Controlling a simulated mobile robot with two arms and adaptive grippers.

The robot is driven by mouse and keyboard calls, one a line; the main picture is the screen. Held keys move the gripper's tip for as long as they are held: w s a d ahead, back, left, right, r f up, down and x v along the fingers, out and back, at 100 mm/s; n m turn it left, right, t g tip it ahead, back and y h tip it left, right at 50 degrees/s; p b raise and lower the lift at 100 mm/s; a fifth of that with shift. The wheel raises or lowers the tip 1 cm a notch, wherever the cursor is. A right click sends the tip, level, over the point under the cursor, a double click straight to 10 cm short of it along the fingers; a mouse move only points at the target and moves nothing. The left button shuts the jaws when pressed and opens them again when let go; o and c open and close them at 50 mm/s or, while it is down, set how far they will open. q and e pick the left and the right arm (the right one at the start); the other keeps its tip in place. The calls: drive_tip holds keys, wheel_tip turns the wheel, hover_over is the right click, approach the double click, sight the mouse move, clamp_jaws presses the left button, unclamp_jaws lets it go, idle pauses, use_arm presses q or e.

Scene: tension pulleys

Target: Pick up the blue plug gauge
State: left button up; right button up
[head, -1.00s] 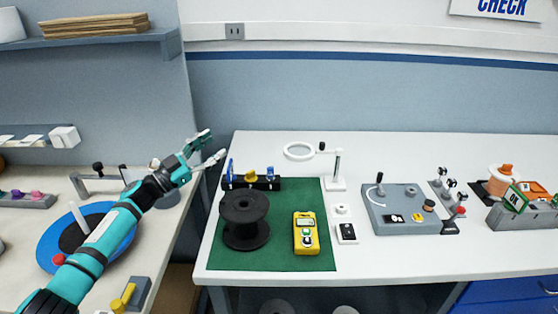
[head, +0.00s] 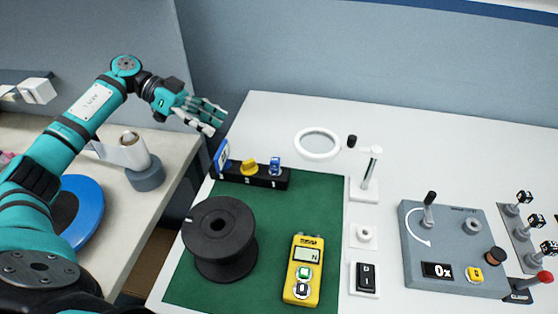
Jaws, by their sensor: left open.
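A black rack (head: 262,180) stands at the back left of the green mat (head: 318,218). It holds a taller blue piece (head: 222,156) with a white face at its left end, a yellow piece (head: 249,167) in the middle and a smaller blue piece (head: 275,166) at its right. I cannot tell which blue piece is the plug gauge. My left gripper (head: 216,118) is open and empty, above and left of the rack, apart from it, with its fingers pointing right. My right gripper is not in view.
A black spool (head: 219,238) and a yellow meter (head: 302,270) stand on the mat. A ring magnifier (head: 317,143) is behind it. A grey control box (head: 452,248) is to the right. A gap separates the left bench from this table.

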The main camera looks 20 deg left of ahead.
use_arm(q)
drive_tip(key=p, duration=0.2)
approach(269, 170)
drive_tip(key=d, duration=0.1)
drive_tip(key=w+d+r, duration=0.1)
drive_tip(key=d+r, duration=0.1)
drive_tip(key=shift+w+d+r, duration=0.1)
drive_tip(key=shift+w+d, duration=0.15)
drive_tip(key=shift+w, duration=0.05)
drive_tip(key=shift+d+f, duration=0.2)
drive_tip(key=shift+d, duration=0.2)
drive_tip(key=p+x, duration=0.2)
drive_tip(key=x, duration=0.2)
drive_tip(key=shift+s+d+f, duration=0.1)
drive_tip(key=shift+s+d, duration=0.1)
drive_tip(key=shift+d+f, duration=0.2)
clamp_jaws()
